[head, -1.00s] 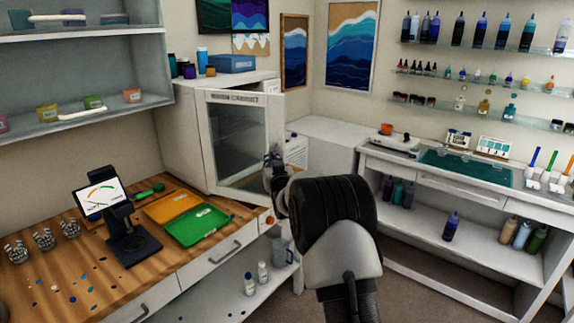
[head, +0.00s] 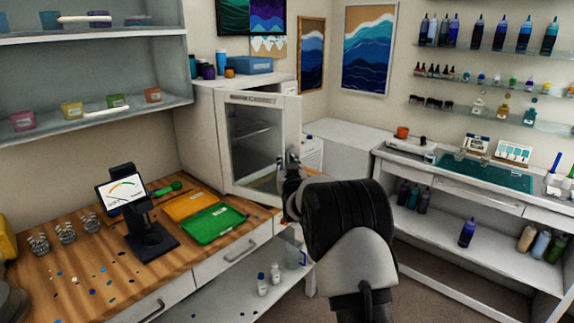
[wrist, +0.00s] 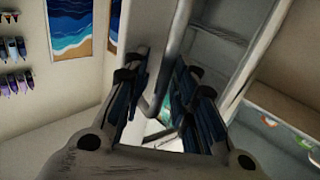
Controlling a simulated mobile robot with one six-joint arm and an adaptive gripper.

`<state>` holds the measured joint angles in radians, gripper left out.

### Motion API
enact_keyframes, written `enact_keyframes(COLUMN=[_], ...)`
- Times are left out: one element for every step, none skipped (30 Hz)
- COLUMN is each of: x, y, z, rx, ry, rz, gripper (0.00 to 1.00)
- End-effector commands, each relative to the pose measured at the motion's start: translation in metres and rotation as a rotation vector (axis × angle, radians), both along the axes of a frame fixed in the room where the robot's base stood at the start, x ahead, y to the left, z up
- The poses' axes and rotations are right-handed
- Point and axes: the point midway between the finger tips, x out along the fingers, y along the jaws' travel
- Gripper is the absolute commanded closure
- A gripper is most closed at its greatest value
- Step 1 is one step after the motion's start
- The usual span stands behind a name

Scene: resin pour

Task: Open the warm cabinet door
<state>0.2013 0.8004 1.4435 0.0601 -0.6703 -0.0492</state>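The warm cabinet (head: 201,135) is a white box with a glass-fronted door, standing at the back end of the wooden counter. Its door (head: 234,186) looks shut or nearly so; a shelf shows through the glass. My gripper (head: 292,158) is at the door's right side, partly hidden by my arm in the head view. In the wrist view, my gripper (wrist: 160,88) has its dark fingers apart on either side of the grey bar handle (wrist: 176,45). A small gap seems to show beside the bar; firm contact is not clear.
The wooden counter (head: 95,262) holds a scale (head: 150,240), an orange tray (head: 190,205) and a green tray (head: 212,226) left of the cabinet. A white workbench (head: 455,188) with bottles stands at the right. Open floor shows at the lower right.

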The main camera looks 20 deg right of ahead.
Motion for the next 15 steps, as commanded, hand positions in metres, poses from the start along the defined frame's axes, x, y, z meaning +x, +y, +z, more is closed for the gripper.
enact_keyframes(x=[0.000,0.000,0.000,0.000,0.000,0.000,0.001,0.001,0.000,0.000,-0.001,-0.003,-0.005,-0.008,-0.012], y=[0.001,0.001,0.001,0.001,0.001,0.001,0.002,0.002,0.002,0.002,0.002,0.003,0.003,0.004,0.005], z=[0.000,0.001,0.001,0.001,0.001,0.001,0.001,0.001,0.001,0.002,0.002,0.002,0.001,0.001,0.002], rx=[0.000,0.000,0.000,0.000,0.000,0.000,0.000,-0.001,-0.001,-0.001,-0.001,0.000,0.000,0.000,0.000], ry=[-0.001,-0.001,-0.002,-0.002,-0.002,-0.002,-0.002,-0.003,-0.003,-0.003,-0.003,-0.002,-0.001,-0.001,-0.002], rz=[0.001,0.001,0.002,0.002,0.002,0.002,0.002,0.003,0.003,0.003,0.003,0.003,0.003,0.003,0.003], gripper=[0.70,0.70,0.70,0.70,0.70,0.70,0.70,0.70,0.70,0.70,0.70,0.70,0.70,0.70,0.70])
